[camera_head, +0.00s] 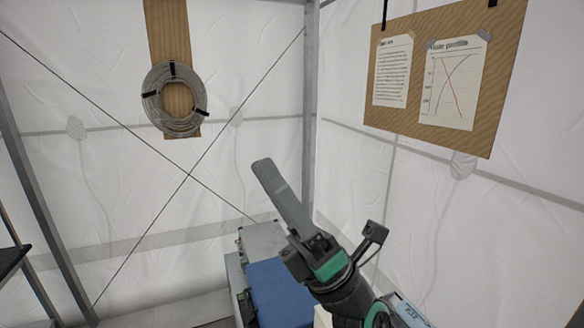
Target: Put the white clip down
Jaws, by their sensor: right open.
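My right gripper (281,200) is raised in mid-view, its long grey finger pointing up and to the left. It is open, and no clip shows in it. The white clip cannot be seen anywhere in the head view. My left gripper is out of view.
A grey case (262,238) and a blue item (282,296) are below and behind my right gripper. A coil of grey cable (151,100) hangs on the left wall. A board (478,140) with two papers hangs at the upper right. A dark edge (10,262) shows at the far left.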

